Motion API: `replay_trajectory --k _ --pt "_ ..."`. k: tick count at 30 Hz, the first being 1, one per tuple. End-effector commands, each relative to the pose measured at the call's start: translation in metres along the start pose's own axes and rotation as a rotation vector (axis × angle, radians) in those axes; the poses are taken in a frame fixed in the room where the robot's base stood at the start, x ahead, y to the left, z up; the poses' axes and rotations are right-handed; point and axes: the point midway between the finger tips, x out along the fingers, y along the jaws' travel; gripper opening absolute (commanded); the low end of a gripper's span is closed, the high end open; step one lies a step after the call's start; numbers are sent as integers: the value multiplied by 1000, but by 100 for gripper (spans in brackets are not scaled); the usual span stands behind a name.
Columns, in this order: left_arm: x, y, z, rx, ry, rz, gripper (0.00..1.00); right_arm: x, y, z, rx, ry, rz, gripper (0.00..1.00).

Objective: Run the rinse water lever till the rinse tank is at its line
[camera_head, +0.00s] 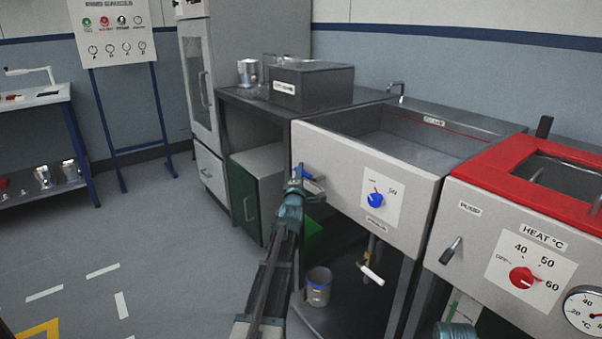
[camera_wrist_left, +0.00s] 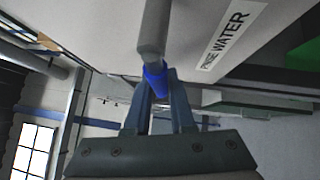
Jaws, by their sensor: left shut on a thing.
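The rinse tank (camera_head: 412,150) is a wide steel basin in a white-fronted bench, with a red line along its inner back wall. Whether it holds water, and how high, I cannot tell. The rinse water lever (camera_head: 305,173), with a blue part, is at the left end of the bench front. In the left wrist view it is a grey rod with a blue sleeve (camera_wrist_left: 155,78), beside a RINSE WATER label (camera_wrist_left: 234,36). My left gripper (camera_head: 297,185) is shut on the lever; its fingers also show in the left wrist view (camera_wrist_left: 158,92).
A blue knob (camera_head: 375,200) is on the bench front, above a drain valve with a white handle (camera_head: 370,273). A grey bucket (camera_head: 318,287) stands below. At right is a red-topped heated tank (camera_head: 500,160) with a red knob (camera_head: 522,277). The floor at left is clear.

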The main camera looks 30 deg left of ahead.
Motion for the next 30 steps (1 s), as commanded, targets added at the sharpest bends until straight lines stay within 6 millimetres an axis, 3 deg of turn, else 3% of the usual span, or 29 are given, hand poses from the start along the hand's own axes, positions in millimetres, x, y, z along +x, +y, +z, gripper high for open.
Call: replay_trajectory --k 19,30 --pt "0 0 0 6 -1 4 0 1 0 0 0 0 0 81" --pt "1 11 2 136 -38 135 0 18 -2 -1 -3 1 -2 81"
